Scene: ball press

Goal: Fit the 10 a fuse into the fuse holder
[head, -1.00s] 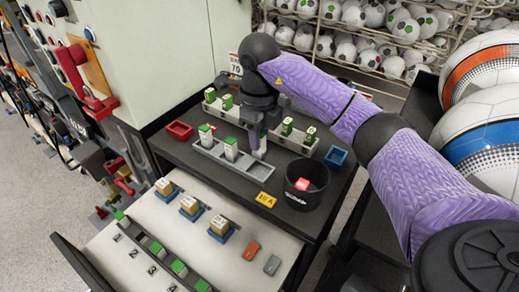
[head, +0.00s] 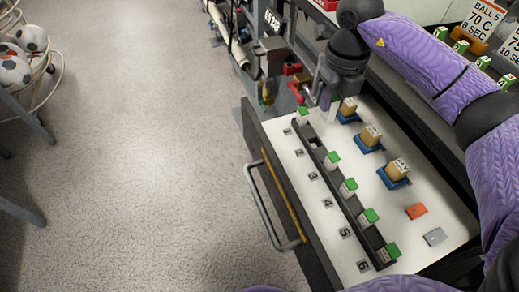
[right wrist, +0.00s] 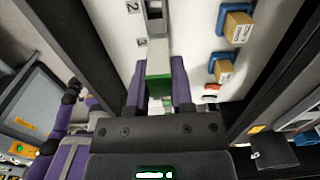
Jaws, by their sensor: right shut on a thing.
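My right gripper (head: 328,100) is above the far end of the white drawer panel. In the right wrist view it is shut on a green-topped fuse (right wrist: 158,88), held between purple fingers. Its rating cannot be read. The fuse holder is a dark rail (head: 316,138) along numbered labels 1 to 6. Green-topped fuses stand in it at position 1 (head: 303,115), position 3 (head: 332,160) and further down. The slot by label 2 (head: 299,153) looks empty. The held fuse is apart from the rail. My left gripper is not in view.
Tan blocks (head: 371,136) stand on blue bases right of the rail. An orange block (head: 416,211) and a grey block (head: 435,236) lie near the panel's right end. The drawer handle (head: 272,205) sticks out at left. Red-handled valves (head: 291,69) are behind the gripper.

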